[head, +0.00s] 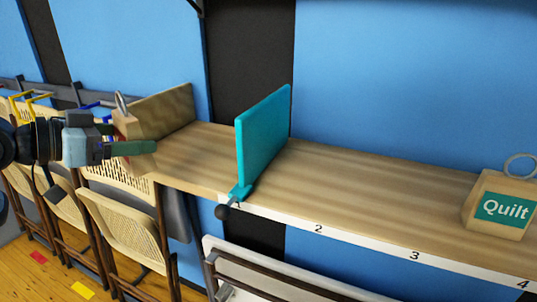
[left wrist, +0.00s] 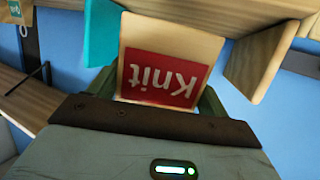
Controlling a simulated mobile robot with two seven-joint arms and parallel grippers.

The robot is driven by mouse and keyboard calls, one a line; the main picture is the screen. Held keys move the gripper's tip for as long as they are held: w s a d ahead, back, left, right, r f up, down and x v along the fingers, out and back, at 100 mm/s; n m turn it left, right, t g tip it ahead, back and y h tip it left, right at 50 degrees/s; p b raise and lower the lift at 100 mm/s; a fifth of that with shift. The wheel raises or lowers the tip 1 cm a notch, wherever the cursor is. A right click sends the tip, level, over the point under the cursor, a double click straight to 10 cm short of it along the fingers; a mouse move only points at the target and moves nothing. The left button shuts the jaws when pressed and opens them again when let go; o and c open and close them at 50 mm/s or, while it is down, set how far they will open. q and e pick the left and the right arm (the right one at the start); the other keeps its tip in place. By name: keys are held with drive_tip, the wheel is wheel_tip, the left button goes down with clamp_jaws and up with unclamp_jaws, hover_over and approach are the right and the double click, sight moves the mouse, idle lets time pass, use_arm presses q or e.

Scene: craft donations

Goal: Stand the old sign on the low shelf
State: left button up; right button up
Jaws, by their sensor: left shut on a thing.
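My left gripper (head: 140,148) is shut on a wooden sign (head: 124,124) with a metal ring on top, in front of the shelf's left end. In the left wrist view the sign (left wrist: 143,68) shows a red label reading "Knit", upside down in that picture, between the green fingers (left wrist: 160,92). The long wooden shelf (head: 350,195) has a white front strip numbered 2, 3 and 4. A second wooden sign (head: 492,215), with a teal "Quilt" label and a ring, stands on it at the right. My right gripper is not in view.
A teal divider (head: 262,135) is clamped upright on the shelf. A wooden end panel (head: 165,112) stands at the shelf's left, behind the held sign. Bare shelf lies between panel and divider, and between divider and Quilt sign. Folding chairs (head: 125,228) stand below left.

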use_arm(q)
drive_tip(key=r+x, duration=0.1)
drive_tip(key=x, duration=0.4)
drive_tip(key=r+p+x, duration=0.1)
drive_tip(key=x, duration=0.4)
drive_tip(key=w+r+x, duration=0.1)
drive_tip(key=x, duration=0.4)
drive_tip(key=shift+w+d, duration=0.25)
drive_tip(key=shift+w, duration=0.1)
drive_tip(key=shift+f, duration=1.75)
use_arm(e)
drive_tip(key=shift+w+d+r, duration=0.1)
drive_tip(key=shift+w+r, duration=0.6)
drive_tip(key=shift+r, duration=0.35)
use_arm(q)
drive_tip(key=shift+f, duration=0.2)
drive_tip(key=o, duration=1.1)
drive_tip(key=shift+c, duration=0.2)
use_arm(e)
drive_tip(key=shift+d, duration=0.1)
